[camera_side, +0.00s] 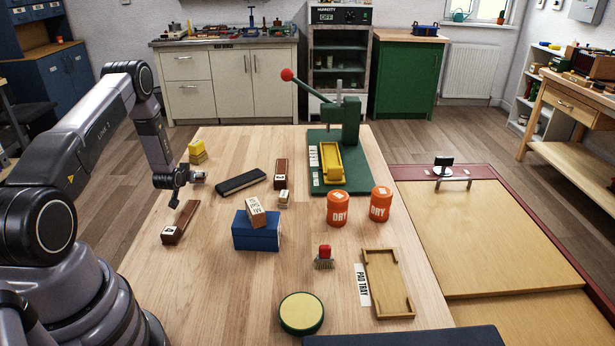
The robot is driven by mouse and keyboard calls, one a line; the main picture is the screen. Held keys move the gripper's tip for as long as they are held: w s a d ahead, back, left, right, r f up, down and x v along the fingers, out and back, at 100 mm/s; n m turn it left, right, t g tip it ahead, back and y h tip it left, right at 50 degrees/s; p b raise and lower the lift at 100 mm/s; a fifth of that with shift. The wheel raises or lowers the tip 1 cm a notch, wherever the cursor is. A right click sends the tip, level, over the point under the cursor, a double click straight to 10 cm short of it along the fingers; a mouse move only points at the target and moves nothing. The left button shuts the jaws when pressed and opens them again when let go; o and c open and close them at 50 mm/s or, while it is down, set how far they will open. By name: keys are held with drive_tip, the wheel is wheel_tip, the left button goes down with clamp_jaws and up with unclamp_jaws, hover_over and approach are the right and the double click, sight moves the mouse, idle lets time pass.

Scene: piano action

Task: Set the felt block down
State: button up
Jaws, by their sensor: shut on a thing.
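A long dark brown block (181,222) with a white label on its near end is at the left of the wooden table. The fingers are small and dark, so the exact contact is unclear.
A yellow-topped block (198,152) sits behind my gripper. A black bar (241,182), a blue box (256,236) bearing a labelled block (256,212), and a brown block (281,173) stand to the right. Bare table (200,275) lies in front.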

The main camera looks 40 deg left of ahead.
drive_tip(key=shift+f, duration=0.25)
drive_tip(key=shift+f, duration=0.3)
drive_tip(key=o, duration=1)
drive_tip(key=shift+r, duration=0.1)
